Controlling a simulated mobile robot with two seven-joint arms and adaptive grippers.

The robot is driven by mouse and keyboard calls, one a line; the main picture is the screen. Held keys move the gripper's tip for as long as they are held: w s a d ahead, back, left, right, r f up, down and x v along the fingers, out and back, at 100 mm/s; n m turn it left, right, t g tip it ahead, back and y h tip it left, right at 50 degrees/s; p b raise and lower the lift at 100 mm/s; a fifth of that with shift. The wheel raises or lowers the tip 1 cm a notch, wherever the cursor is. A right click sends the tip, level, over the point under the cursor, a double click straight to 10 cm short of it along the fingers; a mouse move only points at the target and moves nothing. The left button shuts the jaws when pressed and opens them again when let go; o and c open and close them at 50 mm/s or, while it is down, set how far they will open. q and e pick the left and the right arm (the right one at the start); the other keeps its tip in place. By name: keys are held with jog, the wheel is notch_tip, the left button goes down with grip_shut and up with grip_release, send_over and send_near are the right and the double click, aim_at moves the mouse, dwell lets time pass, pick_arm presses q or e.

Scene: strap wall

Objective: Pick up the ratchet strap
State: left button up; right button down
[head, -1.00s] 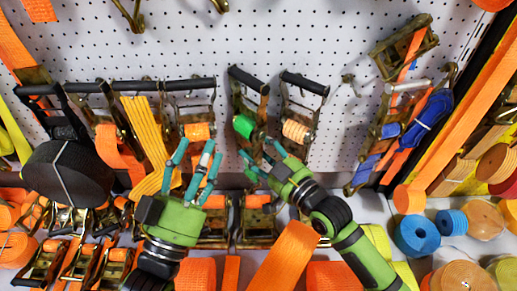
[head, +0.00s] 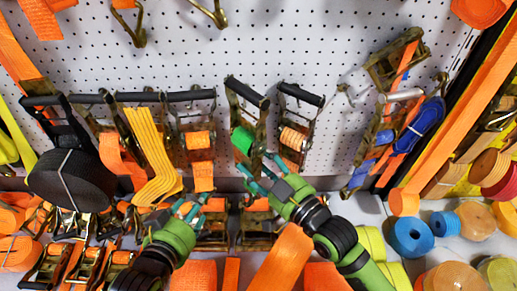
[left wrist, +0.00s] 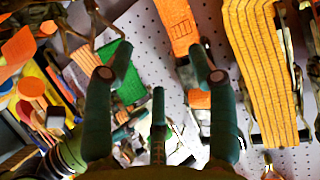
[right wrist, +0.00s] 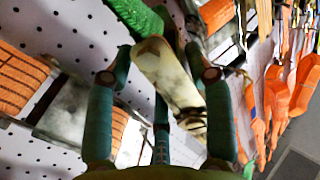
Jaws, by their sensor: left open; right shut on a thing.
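The ratchet strap with green webbing (head: 242,139) and a black-handled metal frame hangs on the pegboard, in the middle of the head view. My right gripper (head: 262,172) is at its lower end. In the right wrist view my fingers are shut around its pale metal part (right wrist: 168,75), below the green webbing (right wrist: 138,18). My left gripper (head: 190,207) is open and empty, lower and to the left, beneath a hanging orange strap (head: 200,140). The left wrist view shows nothing between its fingers; green webbing (left wrist: 125,82) lies beyond them.
Another ratchet with an orange roll (head: 292,138) hangs just right of the green one. A yellow strap (head: 150,150) and a large black roll (head: 70,180) hang to the left. Ratchets and rolls crowd the shelf below; a blue roll (head: 412,235) stands at right.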

pick_arm(q)
jog(key=s+a+f+g, duration=0.1)
jog(key=s+f+g, duration=0.1)
jog(key=s+a+f+g+y+p, duration=0.1)
jog(key=s+f+g, duration=0.1)
jog(key=s+f, duration=0.1)
jog(key=s+a+f+g, duration=0.2)
jog(key=s, duration=0.1)
jog(key=shift+s+f+n+y+p, duration=0.15)
jog(key=shift+f+n+y+p, duration=0.15)
jog(key=shift+n+y+p, duration=0.1)
jog(key=shift+s+a+f+g, duration=0.2)
jog(key=shift+s+f+g, duration=0.05)
jog(key=shift+s+g, duration=0.25)
jog(key=shift+s+a+f+g, duration=0.25)
jog(key=shift+s+g, duration=0.15)
jog(key=shift+s, duration=0.2)
pick_arm(e)
jog(key=s, duration=1.3)
jog(key=shift+r, duration=0.2)
jog(key=shift+s, duration=0.1)
